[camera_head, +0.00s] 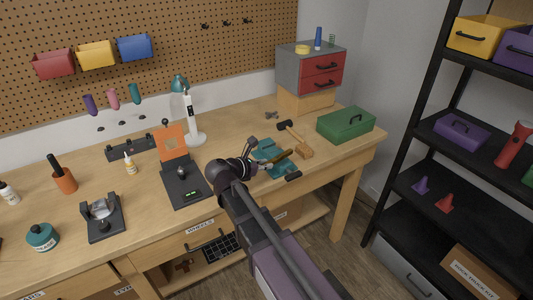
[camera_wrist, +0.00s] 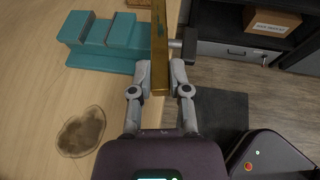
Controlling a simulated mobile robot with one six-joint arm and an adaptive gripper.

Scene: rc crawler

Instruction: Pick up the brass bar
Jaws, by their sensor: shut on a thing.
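My gripper (camera_wrist: 161,80) is shut on the brass bar (camera_wrist: 159,45) in the wrist view. The bar is long, flat and gold-brown. It runs from between the fingertips up past the top edge of the picture. In the head view, the bar (camera_head: 277,158) shows as a short brownish strip beside my gripper (camera_head: 254,165), over the teal vise (camera_head: 262,147). The vise also shows in the wrist view (camera_wrist: 105,32), left of the bar. I cannot tell whether bar and vise touch. The bar's far end is out of the wrist picture.
A dark stain (camera_wrist: 80,132) marks the bench. Open floor (camera_wrist: 260,90) lies beyond the bench edge.

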